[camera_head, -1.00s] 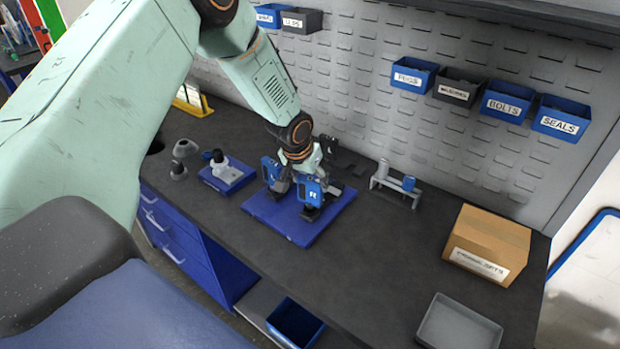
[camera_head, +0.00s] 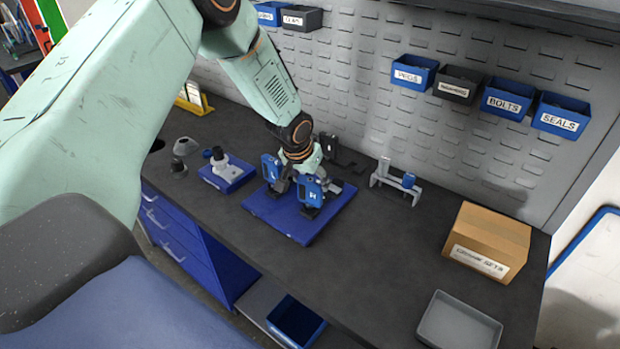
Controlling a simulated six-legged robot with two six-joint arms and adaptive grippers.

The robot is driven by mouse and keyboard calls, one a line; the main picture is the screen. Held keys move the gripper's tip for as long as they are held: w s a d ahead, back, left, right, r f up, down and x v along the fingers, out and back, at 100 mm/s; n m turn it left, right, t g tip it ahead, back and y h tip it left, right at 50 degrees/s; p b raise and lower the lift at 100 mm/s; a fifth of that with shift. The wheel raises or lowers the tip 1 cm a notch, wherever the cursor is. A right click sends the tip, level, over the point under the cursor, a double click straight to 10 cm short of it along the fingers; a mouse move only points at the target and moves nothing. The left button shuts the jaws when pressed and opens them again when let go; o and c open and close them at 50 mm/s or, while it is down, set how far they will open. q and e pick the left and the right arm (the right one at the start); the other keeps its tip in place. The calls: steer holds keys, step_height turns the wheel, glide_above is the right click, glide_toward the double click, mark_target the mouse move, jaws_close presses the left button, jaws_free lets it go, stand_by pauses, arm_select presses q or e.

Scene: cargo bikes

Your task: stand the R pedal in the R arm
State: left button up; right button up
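A blue pedal block with a white letter on its face, which I take for the R pedal (camera_head: 312,193), stands at the front of the blue base plate (camera_head: 290,225). A second blue block (camera_head: 270,170) stands to its left. My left gripper (camera_head: 304,177) points down from above, right at the lettered block and behind it. Its fingertips are hidden by the blocks, so I cannot tell whether they close on it. Dark parts (camera_head: 345,155) show behind and to the right of the gripper; I cannot tell which is the R arm. My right gripper is out of view.
A small blue stand (camera_head: 228,176) with a white-and-black part is to the left. A grey rack (camera_head: 396,185) with a blue cylinder is to the right. A cardboard box (camera_head: 488,242) and grey tray (camera_head: 458,325) lie farther right. Bench between is clear.

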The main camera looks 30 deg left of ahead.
arm_select(q)
steer(key=o, duration=0.3)
steer(key=shift+o, duration=0.7)
steer(key=shift+f, duration=0.1)
steer(key=v, duration=1.2)
steer(key=shift+w, duration=0.15)
steer(key=x, duration=1.1)
steer(key=shift+w+f, duration=0.1)
steer(key=shift+f, duration=0.3)
steer(key=shift+r, duration=0.2)
